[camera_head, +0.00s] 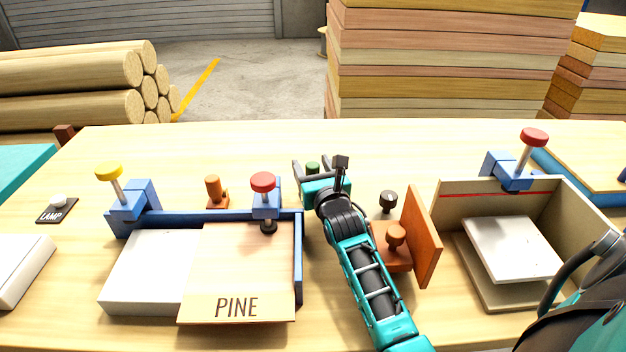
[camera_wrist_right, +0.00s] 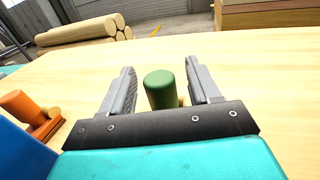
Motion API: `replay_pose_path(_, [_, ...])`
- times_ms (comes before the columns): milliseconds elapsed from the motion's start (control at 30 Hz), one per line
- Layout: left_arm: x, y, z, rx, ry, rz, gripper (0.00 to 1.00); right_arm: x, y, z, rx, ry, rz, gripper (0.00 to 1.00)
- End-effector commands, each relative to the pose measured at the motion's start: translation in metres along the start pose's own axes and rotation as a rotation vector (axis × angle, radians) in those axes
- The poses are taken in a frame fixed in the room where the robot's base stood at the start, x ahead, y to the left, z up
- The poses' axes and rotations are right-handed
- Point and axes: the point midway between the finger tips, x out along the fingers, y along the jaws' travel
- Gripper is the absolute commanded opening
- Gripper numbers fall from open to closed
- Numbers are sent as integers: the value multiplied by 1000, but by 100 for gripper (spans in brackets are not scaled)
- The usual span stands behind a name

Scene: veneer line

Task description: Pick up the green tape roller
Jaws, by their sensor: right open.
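The green tape roller (camera_head: 313,168) stands on the table behind the clamping frames, mostly hidden by my right gripper in the head view. In the right wrist view its green cylindrical handle (camera_wrist_right: 160,91) stands upright between the two fingers, with a small tan part at its foot. My right gripper (camera_head: 311,174) is open, with one finger on each side of the handle. In the right wrist view a gap shows between the handle and each finger of the gripper (camera_wrist_right: 160,72). My left gripper is not in view.
A blue frame (camera_head: 298,262) with a PINE sheet (camera_head: 240,265) lies to the left. An orange-handled tool (camera_head: 215,190) stands behind it. An orange angled block (camera_head: 422,235) and a black knob (camera_head: 388,201) are right of my forearm. A tan clamped box (camera_head: 450,205) stands further right. The table's far side is clear.

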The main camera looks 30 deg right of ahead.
Motion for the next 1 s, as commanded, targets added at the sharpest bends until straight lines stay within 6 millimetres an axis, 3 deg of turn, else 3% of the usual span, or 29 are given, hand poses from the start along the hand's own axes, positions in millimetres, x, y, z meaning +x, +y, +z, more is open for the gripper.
replay_pose_path(200, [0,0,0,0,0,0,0,0,0,0,0,-1,0,59])
replay_pose_path(767, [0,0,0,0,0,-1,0,0,0,0,-1,-1,0,7])
replay_pose_path(1000, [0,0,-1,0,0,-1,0,0,0,2,-1,-3,0,6])
